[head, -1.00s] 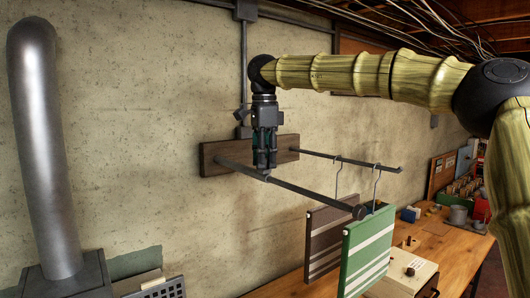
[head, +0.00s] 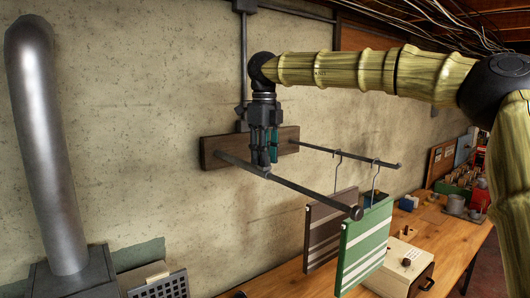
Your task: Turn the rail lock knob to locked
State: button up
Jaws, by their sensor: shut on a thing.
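My gripper (head: 264,164) points straight down over the near rail (head: 310,193), close to the dark wooden wall board (head: 214,151). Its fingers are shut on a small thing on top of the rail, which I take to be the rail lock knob. The fingers hide nearly all of it, so its shape and any lock marking cannot be read. The near rail runs from the board out to a round dark end cap (head: 357,213). The far rail (head: 350,156) runs beside it.
A brown striped panel (head: 325,237) and a green striped panel (head: 363,252) hang by hooks from the rails, right of my gripper. A wooden workbench (head: 437,235) with a box (head: 409,264) stands below. A grey pipe (head: 48,150) rises at left. Bare wall lies between.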

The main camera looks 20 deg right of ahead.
jog(key=shift+r+m, duration=0.2)
jog(key=shift+m, duration=1.3)
jog(key=o, duration=1.1)
jog(key=shift+d+f, duration=0.1)
jog(key=shift+f, duration=0.1)
jog(key=shift+c, duration=0.2)
notch_tip(320, 180, up, 12)
jog(key=shift+w, duration=0.1)
